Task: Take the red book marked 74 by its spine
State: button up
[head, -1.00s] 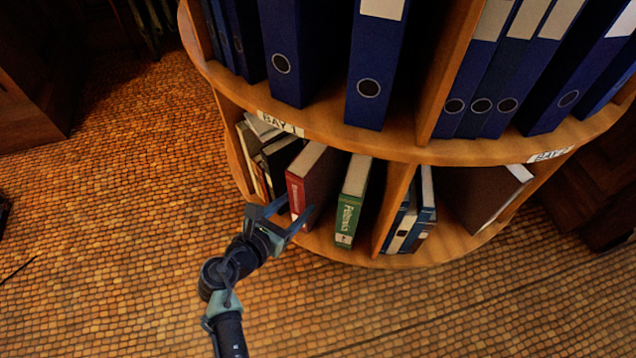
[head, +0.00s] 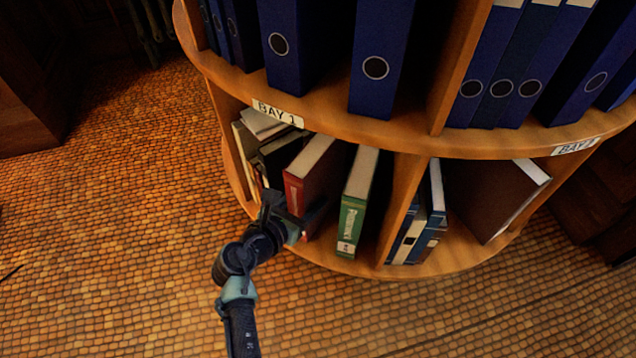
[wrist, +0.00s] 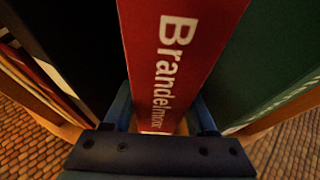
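The red book (head: 294,188) stands upright on the lower shelf of BAY 1, its spine facing out. In the wrist view its red spine (wrist: 175,50) shows white lettering starting "Brandelmo"; I cannot make out a 74. My gripper (head: 292,208) is at the lower spine, one finger on each side of the book. In the wrist view my gripper (wrist: 162,112) has its fingers spread wider than the spine, with narrow gaps beside it. The fingertips are partly hidden by the neighbouring dark gaps and the book.
A green book (head: 352,215) stands just right of the red one. Dark books (head: 276,160) lean close on its left. The upper shelf edge (head: 350,130) juts over the books. A wooden divider (head: 405,205) stands further right. The tiled floor (head: 120,240) in front is clear.

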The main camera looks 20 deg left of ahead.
grip_shut()
jog(key=shift+w+r, duration=0.1)
jog(key=shift+r, duration=0.15)
